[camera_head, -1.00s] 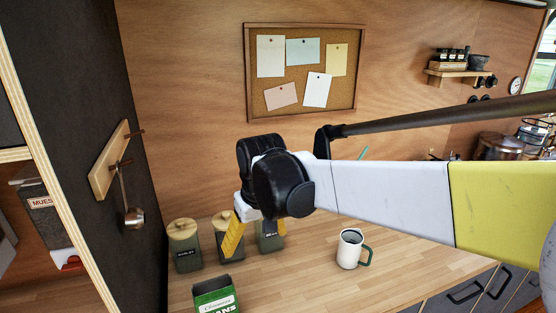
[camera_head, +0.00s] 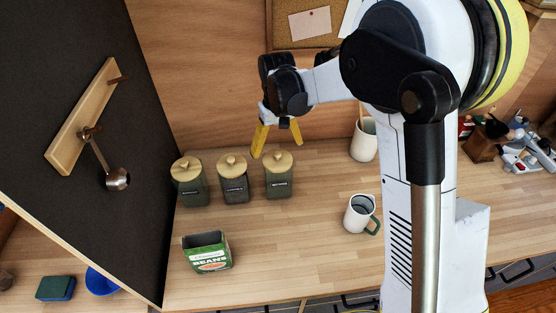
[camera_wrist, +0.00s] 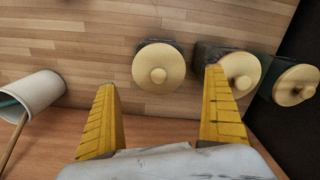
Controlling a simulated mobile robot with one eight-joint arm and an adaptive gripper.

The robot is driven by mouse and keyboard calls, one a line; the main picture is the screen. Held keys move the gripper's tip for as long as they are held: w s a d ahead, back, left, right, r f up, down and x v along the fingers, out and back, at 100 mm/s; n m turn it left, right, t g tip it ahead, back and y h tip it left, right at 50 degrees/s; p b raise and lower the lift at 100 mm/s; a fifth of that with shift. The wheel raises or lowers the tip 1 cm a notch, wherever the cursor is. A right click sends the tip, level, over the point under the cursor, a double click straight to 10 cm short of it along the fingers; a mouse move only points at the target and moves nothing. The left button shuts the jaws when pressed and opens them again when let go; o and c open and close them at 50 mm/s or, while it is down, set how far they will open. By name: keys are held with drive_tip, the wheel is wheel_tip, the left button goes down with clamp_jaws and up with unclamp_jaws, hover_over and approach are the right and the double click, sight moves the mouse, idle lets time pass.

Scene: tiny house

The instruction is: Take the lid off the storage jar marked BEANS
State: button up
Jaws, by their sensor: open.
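Three dark storage jars with round wooden knobbed lids stand in a row: left jar (camera_head: 191,190), middle jar (camera_head: 235,188), right jar (camera_head: 279,186). Each has a small dark label, too small to read surely. My gripper (camera_head: 277,146) is open and empty, above and slightly behind the right jar. In the wrist view, the right jar's lid (camera_wrist: 158,67) shows between and beyond the open fingertips (camera_wrist: 160,88). The middle jar's lid (camera_wrist: 240,72) is partly behind one finger, and the left jar's lid (camera_wrist: 297,85) is at the right. All lids are on.
A green open tin printed BEANS (camera_head: 208,252) stands in front of the jars on the wooden counter (camera_head: 290,250). A white mug (camera_head: 360,213) and a utensil cup (camera_head: 364,142) stand to the right. A ladle (camera_head: 116,179) hangs on the dark left wall.

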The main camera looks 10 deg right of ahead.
sight(278, 154)
wheel_tip(278, 154, down, 4)
drive_tip(key=shift+d+f, duration=0.1)
drive_tip(key=shift+f, duration=0.05)
drive_tip(key=shift+s, duration=0.1)
drive_tip(key=c, duration=2.1)
clamp_jaws()
